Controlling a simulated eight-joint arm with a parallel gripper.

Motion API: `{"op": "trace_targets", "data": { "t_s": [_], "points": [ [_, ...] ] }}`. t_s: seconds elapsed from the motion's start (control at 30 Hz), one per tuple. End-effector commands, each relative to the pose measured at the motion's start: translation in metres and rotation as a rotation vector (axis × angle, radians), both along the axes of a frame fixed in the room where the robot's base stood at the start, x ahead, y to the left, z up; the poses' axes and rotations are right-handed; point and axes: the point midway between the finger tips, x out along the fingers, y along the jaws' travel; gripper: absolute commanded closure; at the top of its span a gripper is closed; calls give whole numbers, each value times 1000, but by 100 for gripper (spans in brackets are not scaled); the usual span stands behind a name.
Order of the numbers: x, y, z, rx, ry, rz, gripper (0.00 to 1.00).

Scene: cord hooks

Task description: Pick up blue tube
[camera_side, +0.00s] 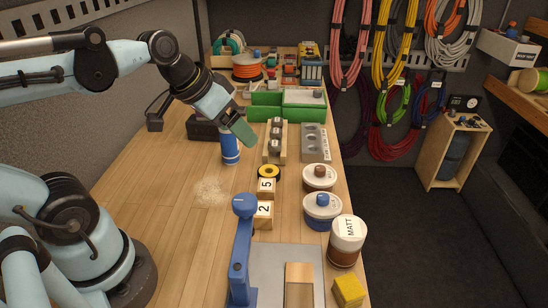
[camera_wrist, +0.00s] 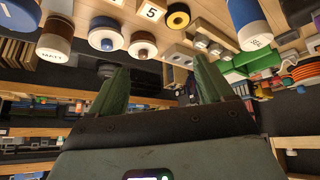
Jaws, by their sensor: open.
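The blue tube (camera_side: 230,147) stands upright on the wooden bench, with pale bands near its lower end. In the wrist view, a blue cylinder with a pale labelled end (camera_wrist: 250,24), apparently the tube, shows at the top right, outside the jaws. My gripper (camera_side: 243,132) has green fingers and appears just above and to the right of the tube in the side view, overlapping its top edge. In the wrist view my gripper (camera_wrist: 160,76) has its two green fingers spread apart, with nothing held between them. The exact gap to the tube cannot be told.
A yellow tape roll (camera_side: 268,172) and numbered blocks (camera_side: 264,209) are nearby. A wooden rack (camera_side: 275,141) and grey holed block (camera_side: 316,142) stand right of the tube. Jars (camera_side: 346,241) line the right edge.

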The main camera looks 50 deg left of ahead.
Motion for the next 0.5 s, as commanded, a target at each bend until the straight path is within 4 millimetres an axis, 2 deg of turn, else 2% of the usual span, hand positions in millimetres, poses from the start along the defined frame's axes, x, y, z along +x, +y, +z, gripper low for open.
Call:
{"op": "trace_targets", "data": {
  "t_s": [0.27, 0.5],
  "points": [
    [19, 31, -8, -101, 9, -82, 20],
    [41, 87, -8, -208, -163, -239, 20]
  ]
}}
